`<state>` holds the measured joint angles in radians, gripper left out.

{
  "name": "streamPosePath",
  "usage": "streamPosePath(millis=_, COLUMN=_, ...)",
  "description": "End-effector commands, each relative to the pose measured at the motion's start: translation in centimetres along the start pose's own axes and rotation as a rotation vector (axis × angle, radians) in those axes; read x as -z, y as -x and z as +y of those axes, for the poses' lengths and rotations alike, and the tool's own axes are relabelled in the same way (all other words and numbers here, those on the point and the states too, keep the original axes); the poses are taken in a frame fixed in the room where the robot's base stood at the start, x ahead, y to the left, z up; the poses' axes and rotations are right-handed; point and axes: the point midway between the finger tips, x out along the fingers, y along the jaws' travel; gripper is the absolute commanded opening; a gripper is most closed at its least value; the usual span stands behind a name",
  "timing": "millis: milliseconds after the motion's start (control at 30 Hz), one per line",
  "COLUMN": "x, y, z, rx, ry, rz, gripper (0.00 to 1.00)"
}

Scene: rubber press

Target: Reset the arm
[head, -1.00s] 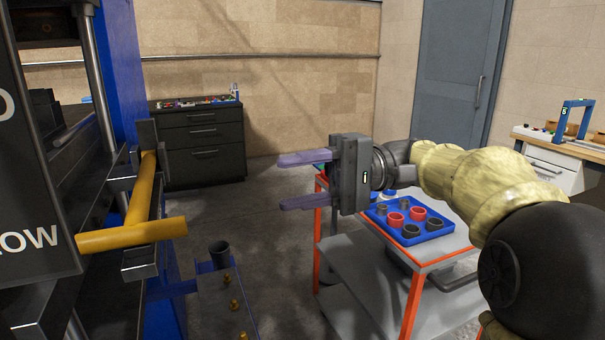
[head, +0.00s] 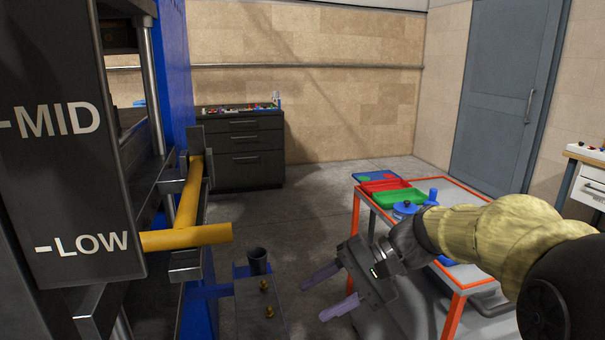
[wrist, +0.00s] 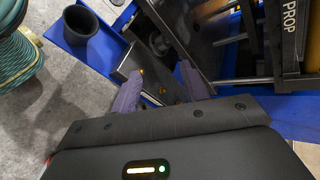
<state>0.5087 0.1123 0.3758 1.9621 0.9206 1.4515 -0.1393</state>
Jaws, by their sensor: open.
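My gripper (head: 335,292) is in the lower middle of the head view, at the end of my arm, with its two purple fingers apart and nothing between them. It tilts down and to the left, in front of the orange-framed cart (head: 451,316). In the wrist view the gripper (wrist: 160,88) points toward the metal plate with brass pins beside the press. A dark cup (wrist: 80,22) stands to the left of the fingers there.
The press (head: 175,120) with a yellow handle (head: 188,237) fills the left side. The plate with brass pins (head: 258,318) juts out near my gripper. The cart carries a green tray (head: 400,198) and a red tray (head: 385,186). A dark drawer cabinet (head: 245,155) stands behind; open floor lies between.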

Motion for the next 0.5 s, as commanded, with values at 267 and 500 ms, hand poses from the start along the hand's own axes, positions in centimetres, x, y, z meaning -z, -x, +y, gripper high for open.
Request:
streamPosePath(millis=267, x=1.2, y=-3.5, z=13.3, rx=-0.478, ry=-0.018, rz=0.211, gripper=0.45)
streamPosePath(millis=500, x=1.5, y=-3.0, z=20.5, rx=-0.768, ry=0.140, rz=0.346, gripper=0.45)
